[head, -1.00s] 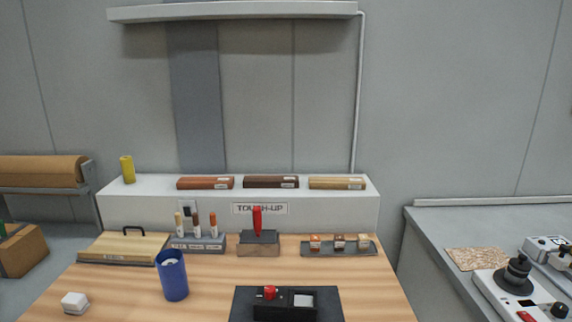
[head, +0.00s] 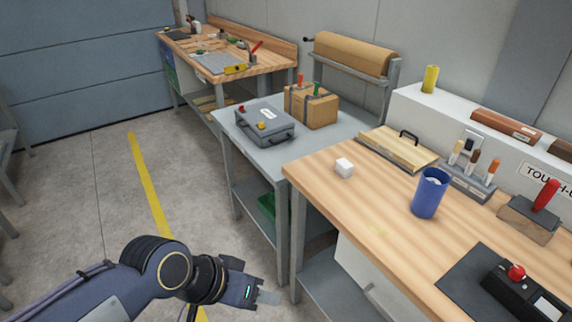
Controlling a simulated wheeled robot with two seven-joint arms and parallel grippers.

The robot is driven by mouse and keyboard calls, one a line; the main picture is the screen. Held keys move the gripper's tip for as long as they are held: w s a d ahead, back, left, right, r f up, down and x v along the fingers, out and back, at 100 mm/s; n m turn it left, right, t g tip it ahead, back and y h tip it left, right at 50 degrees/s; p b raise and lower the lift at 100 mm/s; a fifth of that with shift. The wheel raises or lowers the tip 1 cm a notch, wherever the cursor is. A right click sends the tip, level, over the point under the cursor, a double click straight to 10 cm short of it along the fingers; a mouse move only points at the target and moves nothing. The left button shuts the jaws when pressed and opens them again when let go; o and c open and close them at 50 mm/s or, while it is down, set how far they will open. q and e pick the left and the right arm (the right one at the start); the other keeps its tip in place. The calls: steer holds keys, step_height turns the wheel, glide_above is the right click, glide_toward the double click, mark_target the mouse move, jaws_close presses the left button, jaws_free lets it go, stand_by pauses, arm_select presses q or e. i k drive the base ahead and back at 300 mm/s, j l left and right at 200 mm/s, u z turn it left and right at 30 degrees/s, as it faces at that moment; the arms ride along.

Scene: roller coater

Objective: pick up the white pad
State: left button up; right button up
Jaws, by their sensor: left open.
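My left gripper (head: 266,297) is at the bottom of the head view, low and in front of the bench's left end. It is open, with nothing seen in it, and well apart from the pad. My right gripper is out of view.
A blue cup (head: 430,193) stands right of the pad, and a wooden board with a black handle (head: 398,149) lies behind it. A grey table with a grey case (head: 264,126) and a cardboard box (head: 312,106) adjoins on the left. The bench top around the pad is clear.

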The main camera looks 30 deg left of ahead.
mark_target(343, 167)
steer(key=u, duration=0.55)
steer(key=i+j+z, duration=0.1)
steer(key=i+j, duration=0.2)
steer(key=i+j+z, duration=0.1)
steer(key=i+j, duration=0.15)
steer(key=j, duration=0.15)
steer(key=i+j+z, duration=0.1)
steer(key=i+j, duration=0.15)
steer(key=j, duration=0.15)
steer(key=i+j, duration=0.25)
steer(key=j, duration=0.15)
steer(key=i+j+z, duration=0.15)
steer(key=j, duration=0.25)
steer(key=i, duration=0.1)
